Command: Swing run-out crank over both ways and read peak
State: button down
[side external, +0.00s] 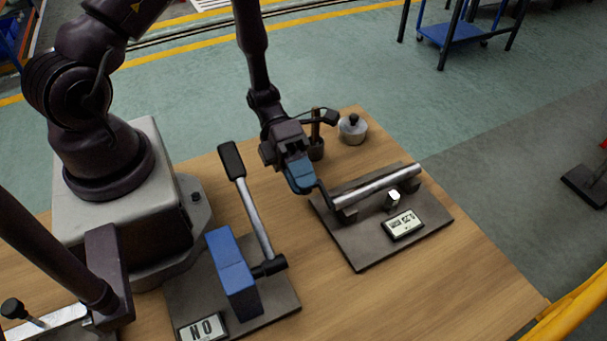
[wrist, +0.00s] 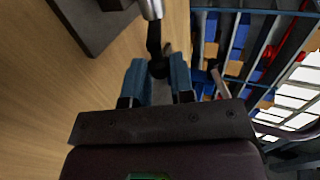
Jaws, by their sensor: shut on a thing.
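The run-out rig's grey plate (side external: 375,243) lies on the wooden table, with a bright steel shaft (side external: 378,186) resting across its supports. A dark crank (side external: 325,197) sits at the shaft's left end. My gripper (side external: 301,180) is at that end, its blue fingers shut on the crank. In the wrist view the dark crank (wrist: 154,42) runs from the shaft end (wrist: 151,9) down between the fingers (wrist: 158,72). A small readout (side external: 403,224) lies at the plate's front right; its figures are too small to read surely. My fingers partly hide the crank's grip.
Left of the rig stands a blue block (side external: 233,272) with a long black-gripped lever (side external: 257,220) and a sign reading "NO" (side external: 202,328). Behind my gripper are a dark cup (side external: 316,150) and a knobbed round pot (side external: 352,130). Table right of the rig is clear; a yellow rail (side external: 572,312) passes its corner.

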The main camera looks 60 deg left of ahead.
jog(key=shift+a+f+h, duration=0.2)
jog(key=shift+f+h, duration=0.3)
jog(key=shift+h, duration=0.3)
jog(key=c, duration=1)
grip_release()
jog(key=shift+r, duration=0.1)
